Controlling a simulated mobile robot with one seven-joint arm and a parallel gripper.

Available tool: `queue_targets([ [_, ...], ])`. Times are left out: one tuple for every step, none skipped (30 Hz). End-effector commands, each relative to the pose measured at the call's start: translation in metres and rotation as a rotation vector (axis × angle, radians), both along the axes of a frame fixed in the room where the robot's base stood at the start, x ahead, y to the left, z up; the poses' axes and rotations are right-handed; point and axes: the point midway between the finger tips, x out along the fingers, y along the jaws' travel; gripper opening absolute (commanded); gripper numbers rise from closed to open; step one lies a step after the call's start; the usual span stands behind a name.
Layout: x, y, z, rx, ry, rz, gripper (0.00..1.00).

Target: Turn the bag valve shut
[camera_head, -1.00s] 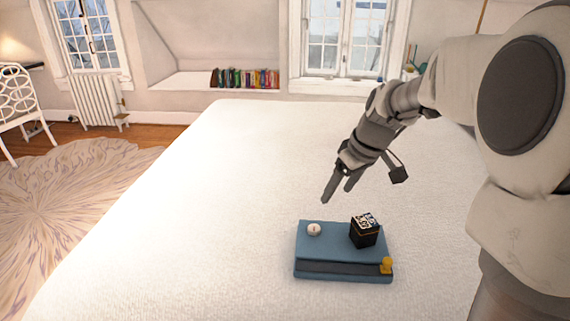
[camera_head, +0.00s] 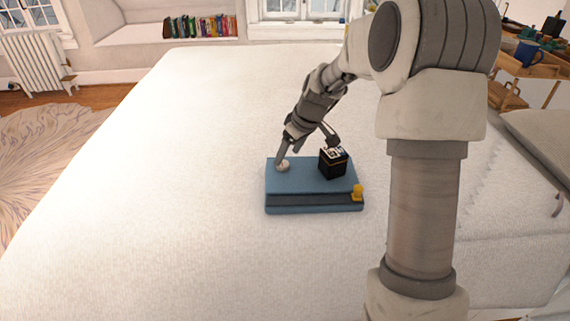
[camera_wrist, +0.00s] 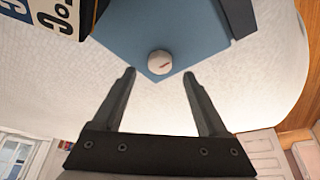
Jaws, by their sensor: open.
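The blue bag (camera_head: 300,182) lies on the white bed, with a darker strap along its front edge. The valve is a small round white knob (camera_head: 283,166) near the bag's far left corner. My gripper (camera_head: 287,155) is open and empty, pointing down close to the knob. In the wrist view my gripper's two fingertips (camera_wrist: 159,74) stand apart, one toward each side of the knob. I cannot tell whether either finger touches it.
A black box with a white printed top (camera_head: 333,163) stands on the bag, right of the knob and close to my gripper. The bed (camera_head: 150,190) is clear left of the bag.

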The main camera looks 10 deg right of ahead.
Motion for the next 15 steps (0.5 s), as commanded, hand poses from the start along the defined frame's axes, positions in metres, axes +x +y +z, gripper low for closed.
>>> queue_targets([
  [0.003,0.002,-0.012,0.0,0.001,0.0,0.76],
  [0.004,0.003,-0.016,0.0,0.001,0.0,0.76],
  [0.006,0.004,-0.021,0.0,0.001,0.0,0.76],
  [0.007,0.005,-0.023,0.0,0.001,0.0,0.76],
  [0.008,0.006,-0.026,0.0,0.001,0.0,0.76],
  [0.009,0.007,-0.029,0.0,0.0,0.0,0.76],
  [0.01,0.007,-0.031,0.0,0.0,0.0,0.76],
  [0.011,0.007,-0.032,0.0,0.0,0.0,0.76],
  [0.011,0.008,-0.033,-0.001,-0.001,0.0,0.76],
  [0.012,0.008,-0.034,0.0,-0.001,0.0,0.76],
  [0.012,0.008,-0.035,0.0,-0.001,-0.001,0.76],
  [0.012,0.008,-0.035,0.0,-0.001,-0.001,0.76],
  [0.012,0.008,-0.035,0.0,-0.001,-0.001,0.76],
  [0.012,0.008,-0.035,0.0,-0.001,-0.001,0.76],
  [0.012,0.008,-0.035,0.0,-0.001,-0.001,0.76],
])
